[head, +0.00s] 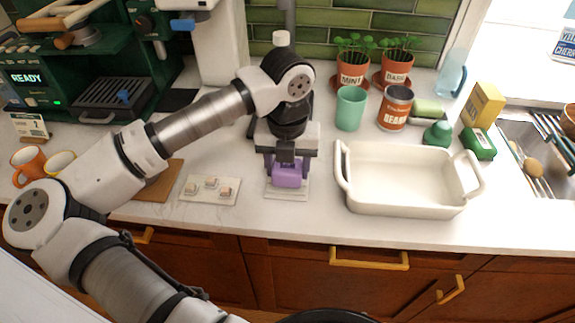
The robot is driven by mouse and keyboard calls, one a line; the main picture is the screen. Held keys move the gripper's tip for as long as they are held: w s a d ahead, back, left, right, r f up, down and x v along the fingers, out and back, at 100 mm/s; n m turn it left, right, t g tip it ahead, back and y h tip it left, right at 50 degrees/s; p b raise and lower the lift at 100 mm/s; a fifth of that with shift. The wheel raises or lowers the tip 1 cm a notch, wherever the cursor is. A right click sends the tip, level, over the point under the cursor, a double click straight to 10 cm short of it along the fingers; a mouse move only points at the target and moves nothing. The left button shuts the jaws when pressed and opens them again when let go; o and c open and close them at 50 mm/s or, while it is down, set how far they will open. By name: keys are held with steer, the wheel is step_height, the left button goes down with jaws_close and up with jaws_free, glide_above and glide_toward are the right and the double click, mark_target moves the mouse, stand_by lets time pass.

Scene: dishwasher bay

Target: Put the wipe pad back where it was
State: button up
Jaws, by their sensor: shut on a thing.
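The purple wipe pad (287,179) is between the fingers of my gripper (287,168), which is shut on it. My gripper points down over the counter, left of the white baking dish. A flat pale grey plate or mat (287,195) lies on the counter directly under the pad. I cannot tell whether the pad touches it or hangs just above it. The wrist and fingers hide the pad's upper part and the counter behind it.
The white baking dish (345,190) stands close on the right. A pale board with small blocks (190,190) lies on the left. Behind are a green cup (350,108), a beans can (395,106) and potted herbs (353,62). The counter's front strip is clear.

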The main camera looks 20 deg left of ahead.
mark_target(287, 166)
steer(key=shift+f, duration=0.55)
steer(key=shift+f, duration=0.15)
steer(key=o, duration=0.9)
step_height(287, 166, up, 12)
steer(key=b, duration=0.2)
steer(key=shift+s+r+b, duration=0.1)
steer(key=shift+r+b, duration=0.15)
steer(key=shift+b, duration=0.15)
